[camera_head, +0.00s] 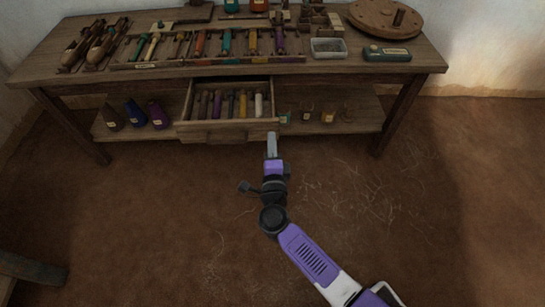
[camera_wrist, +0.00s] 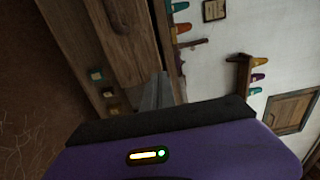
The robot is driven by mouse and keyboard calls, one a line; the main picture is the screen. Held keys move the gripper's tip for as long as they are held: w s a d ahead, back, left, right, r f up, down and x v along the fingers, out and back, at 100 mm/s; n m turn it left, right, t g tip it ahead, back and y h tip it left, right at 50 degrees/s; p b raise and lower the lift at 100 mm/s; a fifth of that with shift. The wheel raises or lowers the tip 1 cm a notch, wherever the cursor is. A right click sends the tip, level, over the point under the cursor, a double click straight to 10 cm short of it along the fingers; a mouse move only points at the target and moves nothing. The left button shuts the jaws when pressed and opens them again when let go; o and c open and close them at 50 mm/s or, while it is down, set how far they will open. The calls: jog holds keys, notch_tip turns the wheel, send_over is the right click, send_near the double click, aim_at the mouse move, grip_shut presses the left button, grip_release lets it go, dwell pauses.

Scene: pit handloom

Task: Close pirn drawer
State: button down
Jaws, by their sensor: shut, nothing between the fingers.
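The pirn drawer (camera_head: 195,131) is pulled out from under the wooden table, in the middle of the head view. Several coloured pirns (camera_head: 230,103) lie in a row inside it, and its front faces me. My gripper (camera_head: 272,136) is shut and empty, with its tips by the right end of the drawer front. I cannot tell whether it touches the drawer. In the wrist view, the shut fingers (camera_wrist: 155,92) show beside dark wood, and the view is turned on its side.
The table (camera_head: 420,63) carries trays of bobbins, shuttles, a clear box (camera_head: 328,48), a green box (camera_head: 387,54) and a round wooden disc (camera_head: 385,17).

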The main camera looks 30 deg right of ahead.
aim_at(271, 122)
jog(key=shift+b+x, duration=0.55)
jog(key=shift+x, duration=1.7)
jog(key=b+x, duration=0.7)
jog(key=x, duration=1.1)
jog(key=shift+f, duration=0.15)
jog(key=shift+w+d+b, duration=0.4)
jog(key=shift+w+b, duration=0.05)
jog(key=shift+w, duration=0.15)
jog(key=shift+s, duration=0.1)
